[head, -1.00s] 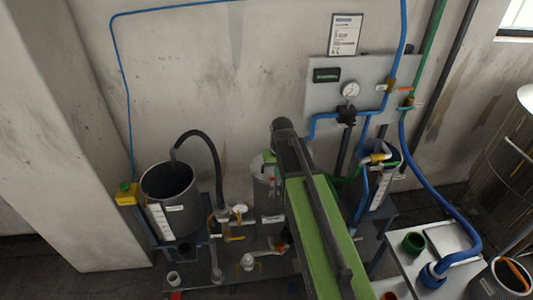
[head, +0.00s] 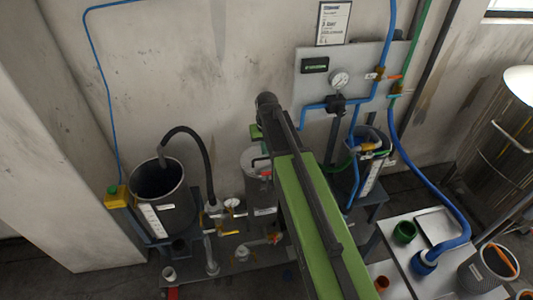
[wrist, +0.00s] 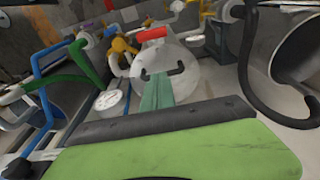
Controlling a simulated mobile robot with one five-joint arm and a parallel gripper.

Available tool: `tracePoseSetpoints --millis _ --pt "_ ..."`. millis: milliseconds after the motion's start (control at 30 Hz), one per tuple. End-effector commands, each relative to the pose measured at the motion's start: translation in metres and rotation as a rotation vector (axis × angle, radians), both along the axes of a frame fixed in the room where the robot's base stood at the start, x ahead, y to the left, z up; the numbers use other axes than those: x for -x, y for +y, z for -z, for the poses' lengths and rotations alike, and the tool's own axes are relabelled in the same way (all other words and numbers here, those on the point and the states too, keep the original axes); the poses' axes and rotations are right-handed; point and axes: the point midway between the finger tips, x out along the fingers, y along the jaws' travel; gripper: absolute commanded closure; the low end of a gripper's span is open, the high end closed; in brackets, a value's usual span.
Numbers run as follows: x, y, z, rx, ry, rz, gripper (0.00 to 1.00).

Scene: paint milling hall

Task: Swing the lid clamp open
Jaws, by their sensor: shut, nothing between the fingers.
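The lidded pale metal vessel (head: 262,190) stands behind my arm in the head view, partly hidden by it. In the wrist view, the vessel's pale top (wrist: 185,83) lies ahead of my gripper. A red handle, seemingly the lid clamp's (wrist: 151,34), sits at the vessel's far edge there; a small red part also shows in the head view (head: 265,174). My gripper (wrist: 157,78) is shut and empty, its teal fingers over the near part of the lid, short of the red handle. Black curved handle ends show on either side of the fingers. I cannot tell whether the fingers touch the lid.
An open dark tank (head: 160,185) with a black hose stands left. A second vessel (head: 372,150) and a table (head: 400,250) with a green cup (head: 404,232) are right.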

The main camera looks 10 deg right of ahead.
Motion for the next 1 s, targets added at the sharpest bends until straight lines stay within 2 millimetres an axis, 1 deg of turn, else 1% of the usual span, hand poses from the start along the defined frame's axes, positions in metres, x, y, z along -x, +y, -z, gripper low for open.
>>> tracePoseSetpoints --millis 33,367,433,500,600,900,933,1000 --pt "-0.002 0.001 0.018 0.0 0.0 -0.001 1.0" --pt "-0.012 0.002 0.088 0.0 0.0 -0.002 1.0" --pt "0.005 0.002 0.075 0.0 0.0 -0.002 1.0" --pt "0.018 0.002 0.071 0.0 0.0 -0.002 1.0" --pt "0.027 0.002 0.069 0.0 0.0 -0.002 1.0" --pt "0.028 0.002 0.07 0.0 0.0 -0.003 1.0" --pt "0.028 -0.004 0.07 0.0 0.0 -0.004 1.0" --pt "0.028 0.001 0.07 0.0 -0.002 -0.006 1.0"
